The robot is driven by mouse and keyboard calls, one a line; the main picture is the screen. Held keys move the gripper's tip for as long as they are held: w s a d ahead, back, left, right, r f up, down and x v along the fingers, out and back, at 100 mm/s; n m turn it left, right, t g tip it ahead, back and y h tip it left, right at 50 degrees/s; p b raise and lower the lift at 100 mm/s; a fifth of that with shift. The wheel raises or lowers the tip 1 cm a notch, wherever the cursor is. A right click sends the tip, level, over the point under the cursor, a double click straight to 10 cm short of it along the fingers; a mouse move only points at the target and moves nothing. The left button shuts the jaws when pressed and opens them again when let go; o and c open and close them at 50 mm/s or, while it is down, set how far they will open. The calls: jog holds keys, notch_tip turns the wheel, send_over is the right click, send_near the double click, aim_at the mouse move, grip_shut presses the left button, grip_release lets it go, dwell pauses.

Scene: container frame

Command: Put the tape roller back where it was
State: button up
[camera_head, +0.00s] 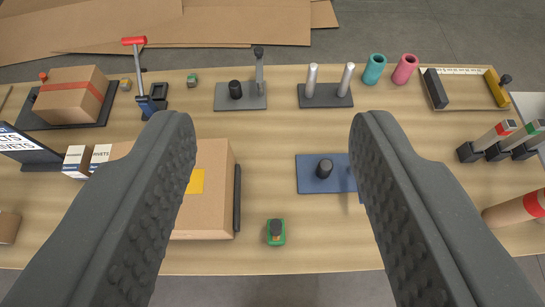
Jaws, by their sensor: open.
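My gripper (272,125) is open and empty, its two dark padded fingers reaching forward over the wooden table. I cannot tell for sure which thing is the tape roller. One candidate is a tool with a red crossbar and blue lower part (144,82), standing slightly tilted at the upper left, beyond the left fingertip. Another is a small green piece with a black top (275,232), near the front edge between the fingers. A blue plate (310,180) with a black knob lies beside the right finger, which hides part of it.
A cardboard box (215,200) is partly behind the left finger. Grey and dark plates with upright posts (240,100) (325,98) stand at the back. Teal and pink rolls (374,69) (405,69) stand back right.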

jog(key=s+r+t, duration=0.2)
jog(key=s+r, duration=0.3)
jog(key=r, duration=0.2)
jog(key=shift+s+d+r+t, duration=0.3)
jog(key=shift+s+d+r, duration=0.05)
jog(key=shift+r, duration=0.05)
notch_tip(320, 180, down, 5)
jog(key=b, duration=0.5)
jog(key=shift+f, duration=0.2)
